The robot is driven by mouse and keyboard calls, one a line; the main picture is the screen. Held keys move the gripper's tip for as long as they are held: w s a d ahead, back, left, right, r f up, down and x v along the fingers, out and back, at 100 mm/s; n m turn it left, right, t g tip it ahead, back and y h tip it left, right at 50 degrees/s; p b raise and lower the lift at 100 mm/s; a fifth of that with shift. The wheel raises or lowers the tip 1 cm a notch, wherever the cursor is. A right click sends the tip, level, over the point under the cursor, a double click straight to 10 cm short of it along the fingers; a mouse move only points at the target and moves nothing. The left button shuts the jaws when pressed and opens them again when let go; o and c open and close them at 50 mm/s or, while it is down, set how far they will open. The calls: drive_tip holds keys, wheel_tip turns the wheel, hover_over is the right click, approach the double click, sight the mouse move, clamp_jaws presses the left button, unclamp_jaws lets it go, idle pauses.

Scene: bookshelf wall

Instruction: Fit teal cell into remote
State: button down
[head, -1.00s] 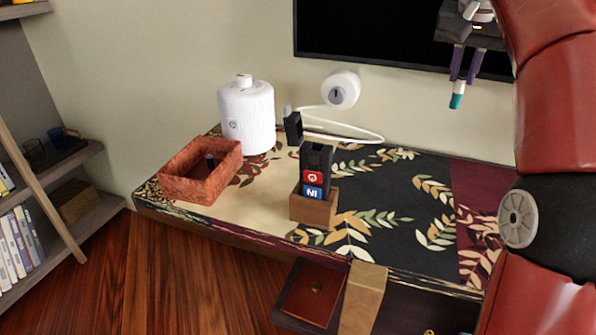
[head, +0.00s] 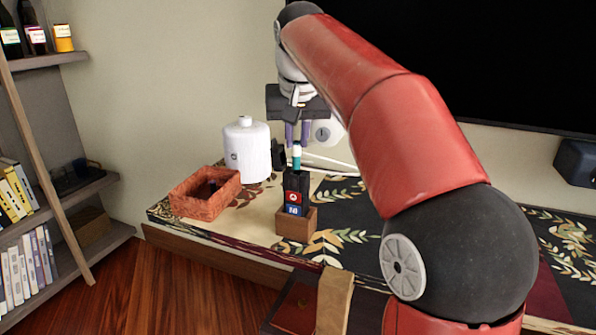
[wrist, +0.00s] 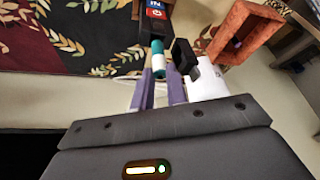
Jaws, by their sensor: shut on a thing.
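The teal cell (head: 296,162), teal with a white band, hangs upright from my gripper (head: 297,140), which is shut on its upper end. The black remote (head: 294,183), with a red and a blue marking, stands upright in a small wooden holder (head: 296,227). The cell's lower end is right at the remote's top; I cannot tell whether they touch. In the wrist view the cell (wrist: 158,58) sticks out between my purple-grey fingers, with part of the remote (wrist: 155,13) beyond it. The inside of the remote's top is hidden.
A black block (head: 278,153) with a white cable stands just behind the remote. A white cylinder (head: 247,155) and an orange-brown open box (head: 178,203) with a dark item inside are to the left. A dark screen (head: 500,70) hangs on the wall behind my arm.

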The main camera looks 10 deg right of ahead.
sight(297, 166)
drive_tip(key=shift+f+b, duration=2.05)
drive_tip(key=shift+f, duration=0.55)
drive_tip(key=shift+f, duration=0.3)
drive_tip(key=c, duration=1.7)
unclamp_jaws()
drive_tip(key=shift+f, duration=0.2)
drive_tip(key=p+v, duration=0.1)
drive_tip(key=v, duration=0.5)
drive_tip(key=p+v, duration=0.2)
drive_tip(key=v, duration=0.5)
drive_tip(key=shift+w, duration=0.25)
